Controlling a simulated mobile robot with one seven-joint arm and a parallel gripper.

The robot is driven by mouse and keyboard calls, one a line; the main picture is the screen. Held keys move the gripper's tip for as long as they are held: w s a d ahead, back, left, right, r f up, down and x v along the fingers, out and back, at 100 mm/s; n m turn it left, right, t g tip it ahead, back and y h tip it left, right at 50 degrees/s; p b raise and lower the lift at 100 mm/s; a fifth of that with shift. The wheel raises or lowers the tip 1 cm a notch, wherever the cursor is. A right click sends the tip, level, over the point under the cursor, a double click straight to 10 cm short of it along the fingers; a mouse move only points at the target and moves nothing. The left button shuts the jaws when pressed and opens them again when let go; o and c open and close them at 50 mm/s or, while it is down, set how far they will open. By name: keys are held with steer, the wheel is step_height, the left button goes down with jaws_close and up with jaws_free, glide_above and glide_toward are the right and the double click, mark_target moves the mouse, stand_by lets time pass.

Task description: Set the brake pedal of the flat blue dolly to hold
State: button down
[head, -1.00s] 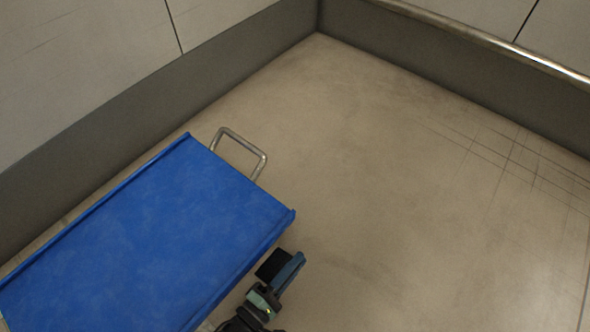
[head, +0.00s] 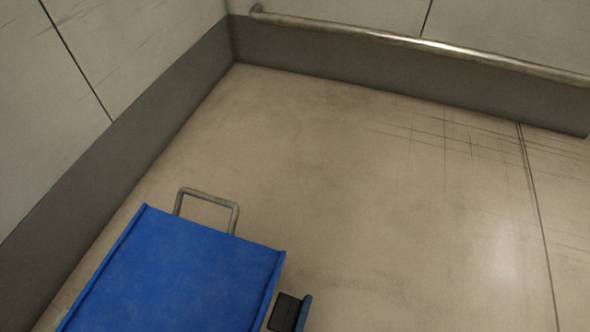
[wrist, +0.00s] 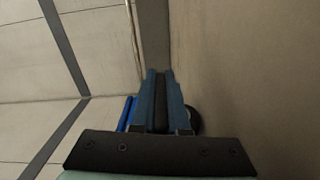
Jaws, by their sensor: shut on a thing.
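The flat blue dolly (head: 180,275) lies at the lower left of the head view, its near part cut off by the frame. A strip of its blue edge (wrist: 128,114) shows left of the fingers in the wrist view. My gripper (head: 291,312) is at the bottom edge of the head view, beside the dolly's right side. In the wrist view its two blue fingers (wrist: 160,88) are close together, shut on a dark thing between them that I cannot identify. A round black part (wrist: 195,120), perhaps a caster, shows behind the right finger. I cannot make out the brake pedal.
A bent metal handle (head: 208,194) sticks out from the dolly's far end. A wall with a dark base (head: 130,165) runs along the left, and another with a metal rail (head: 430,45) along the back. The floor (head: 390,230) right of the dolly is clear.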

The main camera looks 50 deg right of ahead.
steer(key=shift+w+f+m+b, duration=0.1)
steer(key=shift+f+m+b, duration=0.2)
steer(key=shift+f+m, duration=0.15)
steer(key=c, duration=0.9)
jaws_free()
